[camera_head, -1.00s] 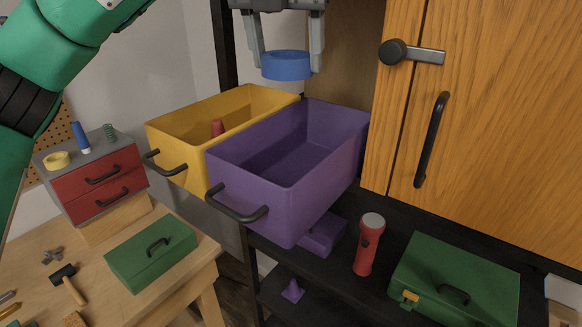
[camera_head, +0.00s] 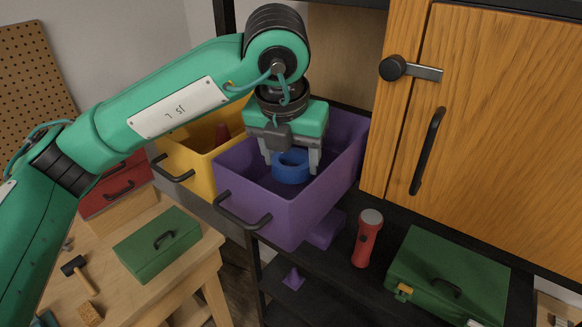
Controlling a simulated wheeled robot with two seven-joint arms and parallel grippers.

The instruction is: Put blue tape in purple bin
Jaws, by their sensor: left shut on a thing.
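The blue tape (camera_head: 290,168) is a thick blue ring. My left gripper (camera_head: 291,165) points down with its two fingers on either side of the tape and is shut on it. The purple bin (camera_head: 262,203) is an open box with a dark handle at its front, on the shelf. The tape and the fingertips are within the bin's opening, below the rim level as seen from here. Whether the tape touches the bin's floor I cannot tell. My right gripper is not in view.
A yellow bin (camera_head: 178,146) with a red object inside stands left of the purple bin. A wooden cabinet door (camera_head: 500,130) is close on the right. A red flashlight (camera_head: 367,238) and a green toolbox (camera_head: 447,277) stand on the shelf. A workbench (camera_head: 196,264) is at lower left.

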